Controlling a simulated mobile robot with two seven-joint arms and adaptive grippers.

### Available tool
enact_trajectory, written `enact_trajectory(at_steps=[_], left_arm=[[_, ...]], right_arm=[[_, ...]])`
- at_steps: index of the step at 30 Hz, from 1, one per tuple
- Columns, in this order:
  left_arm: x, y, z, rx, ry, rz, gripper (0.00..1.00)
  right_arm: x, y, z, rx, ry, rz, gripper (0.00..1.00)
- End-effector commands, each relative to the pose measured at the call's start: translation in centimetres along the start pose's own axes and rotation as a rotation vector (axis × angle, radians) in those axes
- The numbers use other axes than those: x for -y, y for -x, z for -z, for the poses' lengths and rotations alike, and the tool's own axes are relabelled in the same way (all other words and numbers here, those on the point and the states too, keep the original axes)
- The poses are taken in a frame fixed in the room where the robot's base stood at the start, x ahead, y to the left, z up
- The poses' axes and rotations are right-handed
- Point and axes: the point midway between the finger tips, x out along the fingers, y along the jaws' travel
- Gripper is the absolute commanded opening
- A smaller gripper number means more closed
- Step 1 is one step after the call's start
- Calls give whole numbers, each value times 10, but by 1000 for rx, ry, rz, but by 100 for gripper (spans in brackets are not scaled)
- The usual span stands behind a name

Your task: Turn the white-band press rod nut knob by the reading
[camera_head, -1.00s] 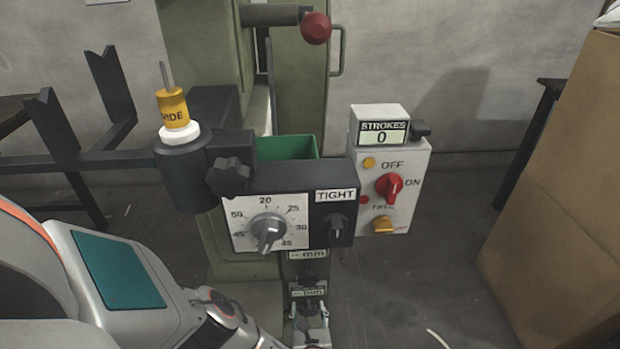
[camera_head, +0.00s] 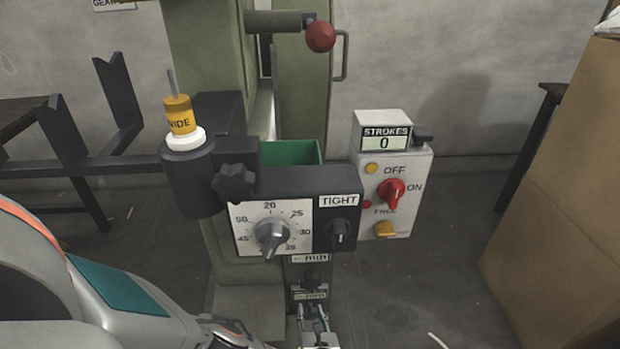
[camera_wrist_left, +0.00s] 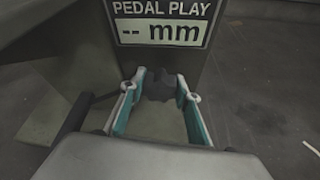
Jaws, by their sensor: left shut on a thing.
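The green press carries a yellow cylinder (camera_head: 180,114) with a white band (camera_head: 186,138) below it. A dark lobed knob (camera_wrist_left: 159,84) sits under the PEDAL PLAY display (camera_wrist_left: 160,30), which reads "-- mm" in the left wrist view. My left gripper (camera_wrist_left: 160,80) is shut on this knob, one finger on each side. In the head view my left gripper (camera_head: 314,314) is low on the press front, just below a small lower mm display (camera_head: 310,295); the knob it holds is mostly hidden there. My right gripper is not in view.
Above are a dial (camera_head: 271,238) marked 20 to 50, a TIGHT knob (camera_head: 342,235) and a black star knob (camera_head: 233,183). A box with STROKES 0 (camera_head: 384,142) and a red switch (camera_head: 391,192) stands right. A cardboard box (camera_head: 560,190) is farther right, with clear floor between.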

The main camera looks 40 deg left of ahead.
Motion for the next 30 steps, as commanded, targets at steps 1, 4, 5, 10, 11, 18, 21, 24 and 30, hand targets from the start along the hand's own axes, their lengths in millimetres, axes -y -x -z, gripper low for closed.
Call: enact_trajectory(at_steps=[1,4,5,10,11,18,21,24,30], left_arm=[[2,1,3,-3,-42,-19,10],[2,1,5,-4,-143,-60,10],[2,1,4,-1,-164,-70,10],[3,0,0,2,-232,-97,10],[3,0,0,2,-240,-100,10],[2,0,0,0,-273,-111,10],[2,0,0,0,-273,-111,10],[2,0,0,0,-273,-110,10],[2,0,1,0,-272,-111,49]], right_arm=[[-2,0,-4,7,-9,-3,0],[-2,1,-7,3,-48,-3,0],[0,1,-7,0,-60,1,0],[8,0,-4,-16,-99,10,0],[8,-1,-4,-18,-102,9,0],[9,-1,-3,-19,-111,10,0],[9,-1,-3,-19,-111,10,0],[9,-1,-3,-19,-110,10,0],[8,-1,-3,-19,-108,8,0]])
